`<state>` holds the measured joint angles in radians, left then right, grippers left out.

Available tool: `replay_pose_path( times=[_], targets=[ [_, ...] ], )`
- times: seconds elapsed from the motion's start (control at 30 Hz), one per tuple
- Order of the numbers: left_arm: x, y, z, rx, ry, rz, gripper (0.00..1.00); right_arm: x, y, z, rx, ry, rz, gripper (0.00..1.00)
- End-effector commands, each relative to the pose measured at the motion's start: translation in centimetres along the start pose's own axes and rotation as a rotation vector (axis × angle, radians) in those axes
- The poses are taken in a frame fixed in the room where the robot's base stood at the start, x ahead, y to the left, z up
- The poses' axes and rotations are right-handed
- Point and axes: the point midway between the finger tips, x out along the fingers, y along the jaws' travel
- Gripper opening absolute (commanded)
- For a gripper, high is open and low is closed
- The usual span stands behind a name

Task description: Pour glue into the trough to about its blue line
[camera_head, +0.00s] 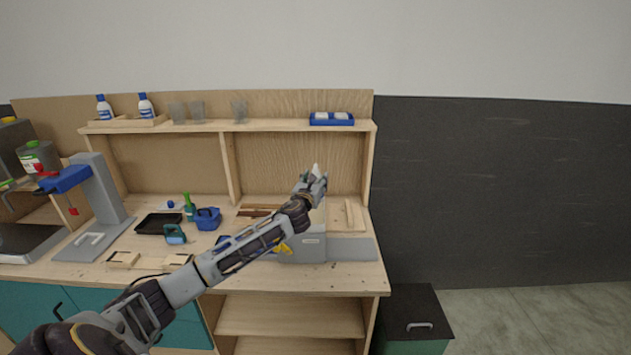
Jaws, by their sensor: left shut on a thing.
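My left gripper (314,184) is at the end of the arm reaching across the bench, raised in front of the shelf unit's right bay. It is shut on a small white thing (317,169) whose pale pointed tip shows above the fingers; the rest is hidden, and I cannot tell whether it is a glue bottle. I cannot make out a trough or a blue line. My right gripper is not in view.
A grey machine (303,247) stands on the bench below my gripper. A black tray (158,223), a blue container (208,218) and a green bottle (189,207) are to the left.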

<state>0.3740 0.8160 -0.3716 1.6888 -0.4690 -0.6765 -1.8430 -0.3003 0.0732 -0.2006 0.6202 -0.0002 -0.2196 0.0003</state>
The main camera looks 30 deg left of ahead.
Motion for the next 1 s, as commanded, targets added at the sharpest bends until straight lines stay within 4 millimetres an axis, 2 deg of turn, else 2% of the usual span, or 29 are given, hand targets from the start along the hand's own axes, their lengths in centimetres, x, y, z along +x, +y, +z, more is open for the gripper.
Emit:
replay_pose_path(
  times=[0.63,1.0],
  targets=[
    [0.0,-0.4,0.1,-0.012,-0.001,-0.014,0.21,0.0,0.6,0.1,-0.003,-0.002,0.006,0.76],
    [0.0,-1.2,0.4,-0.152,0.001,-0.014,0.21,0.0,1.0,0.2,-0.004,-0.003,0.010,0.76]
  ],
)
